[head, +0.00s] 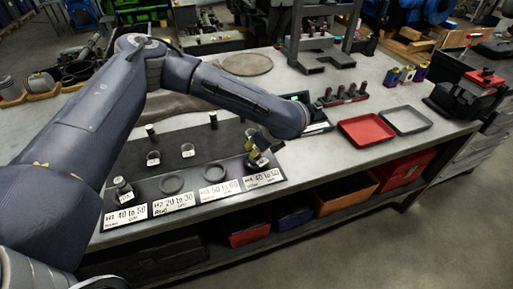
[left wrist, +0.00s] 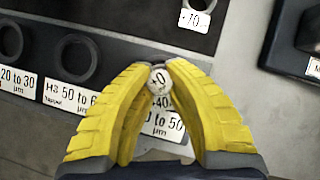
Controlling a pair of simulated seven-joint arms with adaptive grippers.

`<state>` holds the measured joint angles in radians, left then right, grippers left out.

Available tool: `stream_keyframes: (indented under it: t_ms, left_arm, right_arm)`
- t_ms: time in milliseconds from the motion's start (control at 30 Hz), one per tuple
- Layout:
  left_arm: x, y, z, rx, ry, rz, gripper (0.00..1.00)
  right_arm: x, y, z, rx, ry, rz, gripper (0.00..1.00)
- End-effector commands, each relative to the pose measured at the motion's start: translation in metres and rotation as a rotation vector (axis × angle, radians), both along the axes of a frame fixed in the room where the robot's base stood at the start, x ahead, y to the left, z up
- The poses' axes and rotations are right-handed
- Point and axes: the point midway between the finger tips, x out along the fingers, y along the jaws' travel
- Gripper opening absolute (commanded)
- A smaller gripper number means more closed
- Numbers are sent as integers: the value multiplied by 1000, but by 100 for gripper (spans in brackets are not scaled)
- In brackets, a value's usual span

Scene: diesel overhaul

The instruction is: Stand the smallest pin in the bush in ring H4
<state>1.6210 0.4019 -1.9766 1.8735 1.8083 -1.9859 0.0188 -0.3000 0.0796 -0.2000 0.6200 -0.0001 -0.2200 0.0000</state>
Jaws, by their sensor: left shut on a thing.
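My left gripper (head: 260,150) is over the H4 end of the dark board. In the left wrist view its yellow fingers (left wrist: 158,68) are shut on a small pin with a pale round top marked "+0" (left wrist: 158,80). The pin is above or at ring H4; the fingers hide most of the ring and any bush in it. I cannot tell whether the pin is inside the bush. The H4 label (head: 264,179) lies just in front, partly covered in the wrist view. My right gripper is not in view.
Ring H3 (head: 214,172) and ring H2 (head: 171,183) look empty; ring H1 (head: 123,188) holds a dark part. Two tagged pieces (head: 153,158) (head: 187,151) and dark pins (head: 213,119) stand behind. A red tray (head: 366,130) and grey tray (head: 405,120) lie to the right.

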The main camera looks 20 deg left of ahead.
Motion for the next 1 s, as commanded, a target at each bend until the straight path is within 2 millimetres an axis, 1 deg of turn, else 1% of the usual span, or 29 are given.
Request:
stream_keyframes:
  t_ms: [467,500,700,1000]
  left_arm:
    - [0,0,-1,0,-1,-1,0]
    - [0,0,-1,0,-1,-1,18]
    - [0,0,-2,0,0,0,41]
    - [0,-1,0,0,0,0,41]
  right_arm:
    - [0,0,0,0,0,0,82]
    - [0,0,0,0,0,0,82]
    - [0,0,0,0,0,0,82]
    - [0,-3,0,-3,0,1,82]
